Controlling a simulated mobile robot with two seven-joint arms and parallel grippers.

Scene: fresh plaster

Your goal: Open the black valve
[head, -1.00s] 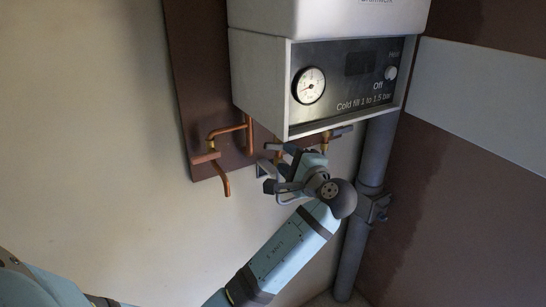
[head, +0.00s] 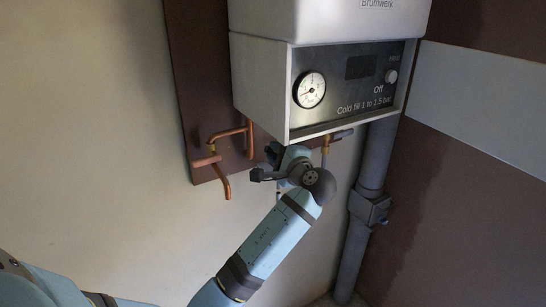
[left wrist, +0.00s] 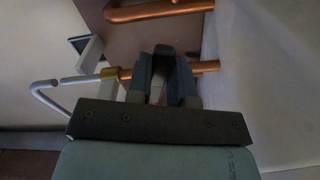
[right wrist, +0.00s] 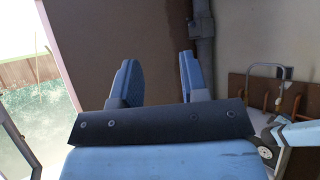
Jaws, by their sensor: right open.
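The black valve (left wrist: 163,48) shows in the left wrist view as a dark handle between my fingertips, on a copper pipe with a brass fitting (left wrist: 110,73). My left gripper (left wrist: 164,65) has its fingers drawn close on either side of the handle and appears shut on it. In the head view my left gripper (head: 273,155) is under the boiler, and my wrist hides most of the valve. My right gripper (right wrist: 157,75) is open and empty in the right wrist view, away from the pipes.
The white boiler (head: 262,85) with its gauge (head: 309,90) hangs just above my left gripper. A bent copper pipe (head: 224,185) is to the left. A second lever (head: 342,134) and a thick grey pipe (head: 352,245) are to the right.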

